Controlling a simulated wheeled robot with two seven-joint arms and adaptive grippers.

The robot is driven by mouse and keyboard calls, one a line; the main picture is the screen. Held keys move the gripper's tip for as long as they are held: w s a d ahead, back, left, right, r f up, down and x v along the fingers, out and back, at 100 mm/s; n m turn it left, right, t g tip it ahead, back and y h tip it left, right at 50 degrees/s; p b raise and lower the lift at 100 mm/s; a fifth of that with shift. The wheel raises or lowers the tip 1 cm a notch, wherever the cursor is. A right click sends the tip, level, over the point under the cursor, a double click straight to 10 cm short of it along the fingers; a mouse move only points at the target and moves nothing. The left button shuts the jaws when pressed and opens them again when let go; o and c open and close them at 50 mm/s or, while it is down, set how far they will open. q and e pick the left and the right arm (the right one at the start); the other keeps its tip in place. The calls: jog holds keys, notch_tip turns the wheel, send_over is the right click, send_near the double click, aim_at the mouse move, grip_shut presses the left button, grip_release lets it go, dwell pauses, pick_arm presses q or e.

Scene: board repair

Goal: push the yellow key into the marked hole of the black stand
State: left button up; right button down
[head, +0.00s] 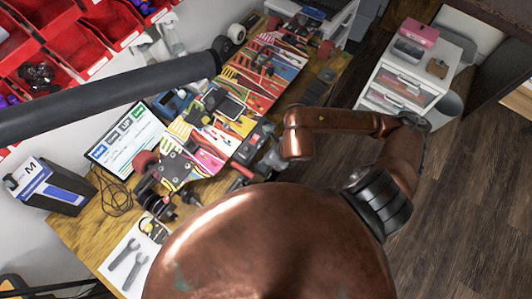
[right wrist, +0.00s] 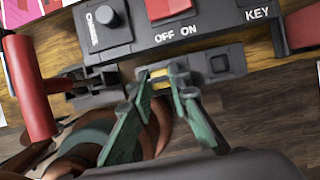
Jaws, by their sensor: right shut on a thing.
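The black stand (right wrist: 236,59) is a dark bar along the front of a dark control panel in the right wrist view, with a square dark recess (right wrist: 220,64) near its right part. The yellow key (right wrist: 160,83) shows as a small yellow piece between my right fingertips. My right gripper (right wrist: 162,77) is shut on the key, at the stand's left part and left of the recess. I cannot tell whether the key touches the stand; its lower part is hidden by the fingers. In the head view my right gripper (head: 268,163) reaches the bench's right edge; the key is too small to make out. My left gripper is not seen.
The panel (right wrist: 180,30) has a knob, a red switch and a KEY label just behind the stand. In the head view the bench (head: 85,235) is crowded with tools; a white drawer unit (head: 405,75) stands beyond.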

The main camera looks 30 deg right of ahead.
jog(key=shift+f, duration=0.35)
dwell(0.4)
jog(key=c, duration=1.7)
grip_release()
jog(key=shift+c, duration=0.2)
jog(key=shift+o, duration=1.4)
jog(key=shift+r, duration=0.25)
jog(key=shift+r+p, duration=0.75)
jog(key=shift+r, duration=0.45)
jog(key=shift+r, duration=0.15)
